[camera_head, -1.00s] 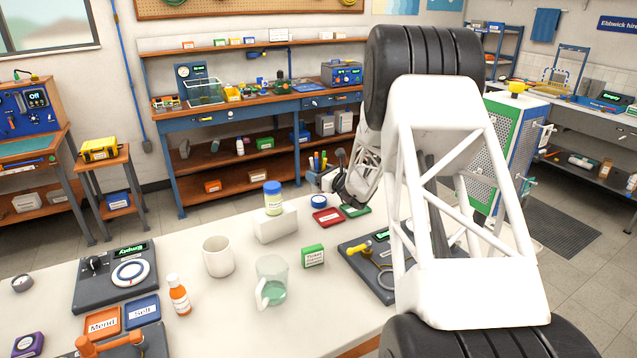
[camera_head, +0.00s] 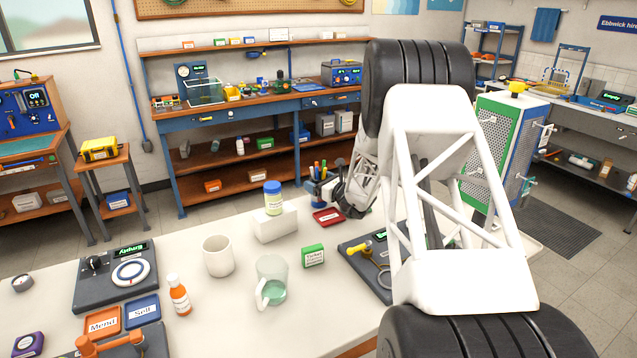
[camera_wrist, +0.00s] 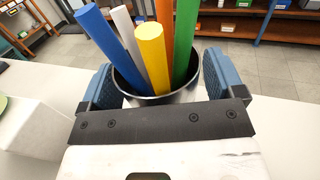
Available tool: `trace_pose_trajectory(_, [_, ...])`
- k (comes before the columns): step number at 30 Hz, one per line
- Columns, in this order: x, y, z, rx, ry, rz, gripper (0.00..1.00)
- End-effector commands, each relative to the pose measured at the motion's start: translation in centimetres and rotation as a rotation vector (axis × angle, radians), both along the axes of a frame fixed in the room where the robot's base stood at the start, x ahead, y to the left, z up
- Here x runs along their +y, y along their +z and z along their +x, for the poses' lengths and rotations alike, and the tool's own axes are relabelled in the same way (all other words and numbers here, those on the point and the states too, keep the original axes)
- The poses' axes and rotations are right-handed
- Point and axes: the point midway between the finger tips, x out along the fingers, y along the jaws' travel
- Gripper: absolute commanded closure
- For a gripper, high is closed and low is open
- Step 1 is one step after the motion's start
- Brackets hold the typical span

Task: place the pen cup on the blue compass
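In the head view the pens (camera_head: 319,169) stand upright above a blue finger pad, at the far edge of the white table. The cup's base is hidden, so I cannot tell whether it touches anything. The blue compass, a small round blue thing in the earlier head view, is now hidden by the cup and my gripper.
A white block (camera_head: 276,225) carrying a blue-capped jar (camera_head: 273,198) stands to the left. A green box (camera_head: 313,256), a glass mug (camera_head: 270,282) and a white cup (camera_head: 218,256) are nearer.

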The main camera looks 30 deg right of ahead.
Motion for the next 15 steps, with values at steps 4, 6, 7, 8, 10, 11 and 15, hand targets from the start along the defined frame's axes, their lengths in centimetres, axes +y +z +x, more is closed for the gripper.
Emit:
trace_pose_trajectory(4, [0.0, -0.01, 0.0, 0.0, 0.0, 0.0, 0.06])
trace_pose_trajectory(6, [0.0, -0.01, 0.0, 0.0, 0.0, 0.0, 0.06])
trace_pose_trajectory(7, [0.0, 0.0, 0.0, 0.0, 0.0, 0.0, 0.06])
trace_pose_trajectory(8, [0.0, 0.01, 0.0, 0.0, 0.0, 0.0, 0.06])
trace_pose_trajectory(10, [0.0, 0.07, 0.0, 0.0, 0.0, 0.0, 0.06])
trace_pose_trajectory(11, [0.0, 0.12, 0.0, 0.0, 0.0, 0.0, 0.06])
trace_pose_trajectory(15, [-0.15, 0.29, -0.37, 0.0, -0.001, 0.0, 0.06])
